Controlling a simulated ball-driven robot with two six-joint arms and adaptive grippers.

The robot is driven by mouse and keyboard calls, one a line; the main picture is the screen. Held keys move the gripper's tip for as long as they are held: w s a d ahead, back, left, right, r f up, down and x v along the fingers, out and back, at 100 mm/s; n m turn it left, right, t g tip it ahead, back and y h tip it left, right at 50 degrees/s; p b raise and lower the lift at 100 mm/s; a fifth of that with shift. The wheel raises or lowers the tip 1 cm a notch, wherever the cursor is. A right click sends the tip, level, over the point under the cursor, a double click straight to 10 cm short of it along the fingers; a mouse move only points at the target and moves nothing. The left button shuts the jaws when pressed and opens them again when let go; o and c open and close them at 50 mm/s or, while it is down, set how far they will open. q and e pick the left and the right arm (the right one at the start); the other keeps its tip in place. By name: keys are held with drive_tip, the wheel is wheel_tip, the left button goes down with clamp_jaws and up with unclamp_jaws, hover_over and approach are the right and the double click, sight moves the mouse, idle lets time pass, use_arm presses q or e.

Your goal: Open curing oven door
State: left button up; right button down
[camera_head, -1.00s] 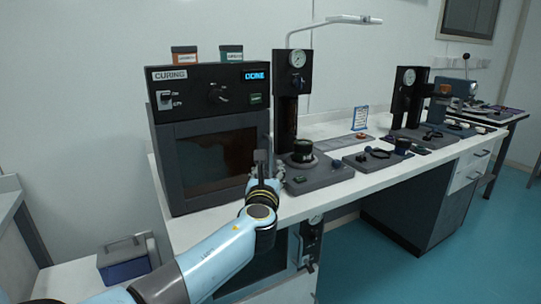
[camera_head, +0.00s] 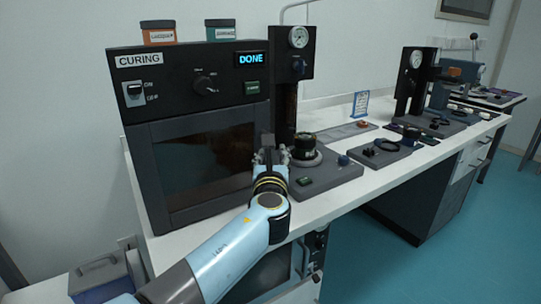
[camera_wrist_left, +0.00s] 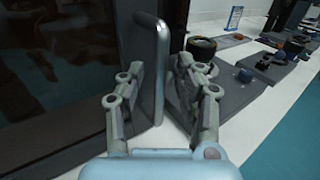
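The curing oven (camera_head: 163,118) is a dark box on the bench at the left, with a "CURING" label and a display reading "DONE". Its door (camera_head: 190,165) has a dark window and looks shut. The door's upright grey handle (camera_wrist_left: 160,75) stands at the door's right edge. My left gripper (camera_head: 270,156) is at that edge. In the left wrist view its fingers (camera_wrist_left: 162,85) are open on either side of the handle, with gaps visible. In the head view the gripper covers part of the handle. My right gripper is not in view.
A gauge stand (camera_head: 299,70) with a dark round pot (camera_head: 304,147) stands close to the right of the oven. More bench devices (camera_head: 408,100) stand farther right. Two small boxes (camera_head: 158,32) sit on the oven. Free floor (camera_head: 430,250) lies in front of the bench.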

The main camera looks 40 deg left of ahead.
use_arm(q)
clamp_jaws()
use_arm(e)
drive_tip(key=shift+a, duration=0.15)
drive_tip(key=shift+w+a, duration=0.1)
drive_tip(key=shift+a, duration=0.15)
use_arm(q)
drive_tip(key=shift+f, duration=0.1)
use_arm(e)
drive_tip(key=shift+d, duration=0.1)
